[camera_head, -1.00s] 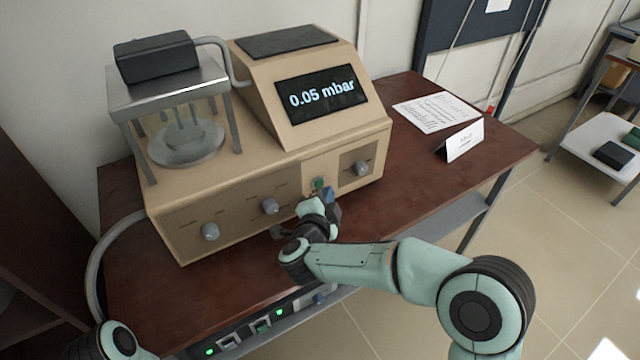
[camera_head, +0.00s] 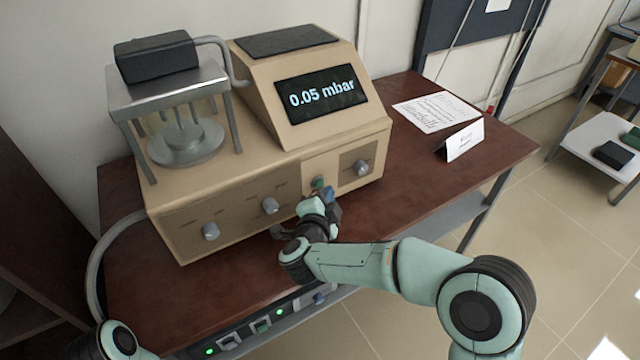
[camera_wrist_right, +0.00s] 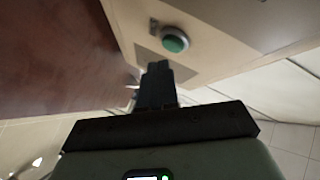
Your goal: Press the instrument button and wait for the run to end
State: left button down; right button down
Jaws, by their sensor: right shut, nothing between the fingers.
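The beige instrument (camera_head: 240,222) stands on a dark red table, its screen (camera_head: 322,93) reading "0.05 mbar". Its round green button (camera_head: 318,182) is on the front panel, between a middle knob and a right knob. My right gripper (camera_head: 328,194) is shut and empty, just below and in front of the button. In the right wrist view its fingertips (camera_wrist_right: 158,70) are near the button with a visible gap. Only a part of my left arm shows at the lower left; its gripper is out of view.
Knobs (camera_head: 270,206) stick out of the instrument's front. A glass chamber stand (camera_head: 188,148) is on its left top. A paper sheet (camera_head: 436,112) and a folded card (camera_head: 464,141) lie to the right. A unit with green lights (camera_head: 262,327) sits below the table edge.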

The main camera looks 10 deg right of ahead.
jog(key=shift+w, duration=0.1)
dwell(0.7)
jog(key=shift+w+a, duration=0.15)
jog(key=shift+w, duration=0.15)
jog(key=shift+w+a+p, duration=0.2)
jog(key=shift+w+p, duration=0.1)
jog(key=shift+w, duration=0.15)
dwell(0.7)
jog(key=shift+s, duration=0.1)
jog(key=shift+s+d+b, duration=0.3)
jog(key=shift+s+b, duration=0.1)
jog(key=shift+s, duration=0.35)
jog(key=s, duration=0.1)
jog(key=s+d+b, duration=0.1)
jog(key=s, duration=0.2)
jog(key=shift+s+d+b, duration=0.35)
